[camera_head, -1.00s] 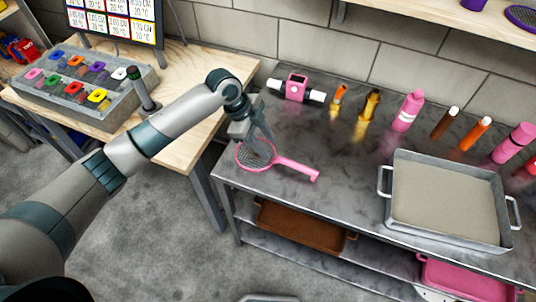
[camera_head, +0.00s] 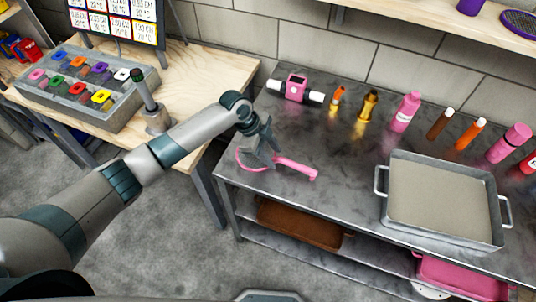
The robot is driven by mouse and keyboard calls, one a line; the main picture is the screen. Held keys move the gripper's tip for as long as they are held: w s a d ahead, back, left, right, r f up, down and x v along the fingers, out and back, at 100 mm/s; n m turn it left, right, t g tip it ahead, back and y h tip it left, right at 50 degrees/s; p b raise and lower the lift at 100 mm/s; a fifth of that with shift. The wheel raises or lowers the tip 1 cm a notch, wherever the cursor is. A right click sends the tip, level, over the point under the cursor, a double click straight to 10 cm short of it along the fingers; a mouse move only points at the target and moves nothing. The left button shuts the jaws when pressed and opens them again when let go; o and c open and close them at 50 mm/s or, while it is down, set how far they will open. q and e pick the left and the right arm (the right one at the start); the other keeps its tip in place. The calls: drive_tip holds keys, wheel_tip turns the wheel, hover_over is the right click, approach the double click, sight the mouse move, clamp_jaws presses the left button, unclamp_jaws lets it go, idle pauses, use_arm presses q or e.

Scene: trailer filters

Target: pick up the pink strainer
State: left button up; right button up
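The pink strainer (camera_head: 298,168) lies near the left front edge of the dark grey metal table. Its round head is at the left and its straight handle points right. My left gripper (camera_head: 266,158) is at the strainer, pointing down where the head meets the handle, and hides part of the head. I cannot tell whether its fingers are open or closed on the strainer, or whether they touch it. My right gripper is not in view.
A large grey tray (camera_head: 385,210) stands on the table's right side. Bottles, including a pink one (camera_head: 405,112), and a pink device (camera_head: 296,87) line the back. A wooden table (camera_head: 190,85) stands at left. Table surface between strainer and tray is clear.

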use_arm(q)
drive_tip(key=shift+x, duration=1)
clamp_jaws()
